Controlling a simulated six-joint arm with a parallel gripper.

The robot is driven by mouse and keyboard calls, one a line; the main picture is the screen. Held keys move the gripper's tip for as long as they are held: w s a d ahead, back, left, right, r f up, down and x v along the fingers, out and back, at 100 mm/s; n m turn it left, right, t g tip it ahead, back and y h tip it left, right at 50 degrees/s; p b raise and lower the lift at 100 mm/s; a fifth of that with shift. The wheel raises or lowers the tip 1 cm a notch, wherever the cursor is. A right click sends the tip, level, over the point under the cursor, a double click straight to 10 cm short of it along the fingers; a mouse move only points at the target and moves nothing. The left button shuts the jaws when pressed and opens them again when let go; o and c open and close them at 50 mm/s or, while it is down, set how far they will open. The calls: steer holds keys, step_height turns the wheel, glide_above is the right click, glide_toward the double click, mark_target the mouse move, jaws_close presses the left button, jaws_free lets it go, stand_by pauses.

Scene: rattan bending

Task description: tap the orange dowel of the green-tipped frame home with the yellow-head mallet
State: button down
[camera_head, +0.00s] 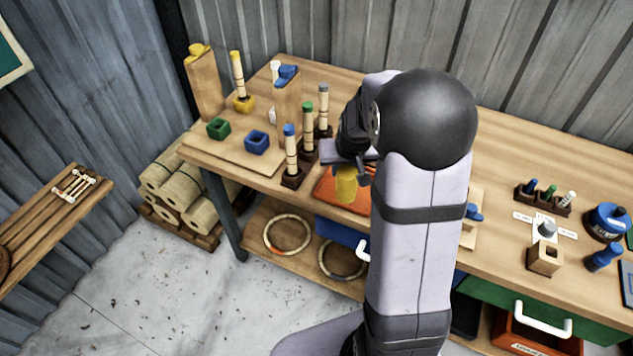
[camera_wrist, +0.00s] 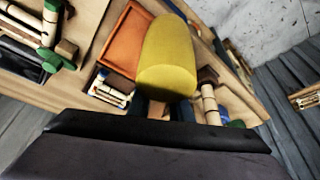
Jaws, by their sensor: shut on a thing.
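The mallet's yellow head (camera_head: 346,184) hangs below my gripper (camera_head: 350,157), over the bench's front edge area. In the wrist view the yellow head (camera_wrist: 168,58) fills the upper middle, and a short piece of its wooden handle shows between my gripper's fingers (camera_wrist: 159,112). My gripper is shut on the mallet. A wooden frame with green ends (camera_wrist: 50,32) lies at the upper left of the wrist view. I cannot make out its orange dowel. In the head view my arm hides that part of the bench.
An orange tray (camera_head: 328,184) lies beneath the mallet. Upright pegs with blue (camera_head: 291,150), green (camera_head: 308,130) and grey tips (camera_head: 323,105) stand just left of my gripper. The bench right of my arm holds small tools and jars.

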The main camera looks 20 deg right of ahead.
steer(key=s+d+r+m+h+p, duration=0.1)
steer(key=s+d+m+p, duration=0.1)
steer(key=d, duration=1.5)
steer(key=s+d+r+m+h+p, duration=0.1)
steer(key=s+d+m, duration=0.3)
steer(key=d, duration=1.3)
steer(key=s+r+p, duration=0.1)
steer(key=s, duration=0.2)
steer(key=shift+d+r+g, duration=0.15)
steer(key=shift+d+g, duration=0.05)
steer(key=shift+g, duration=0.2)
step_height(320, 180, down, 8)
steer(key=b, duration=0.5)
steer(key=shift+r, duration=0.25)
steer(key=shift+r+p, duration=1.3)
steer(key=shift+r, duration=0.55)
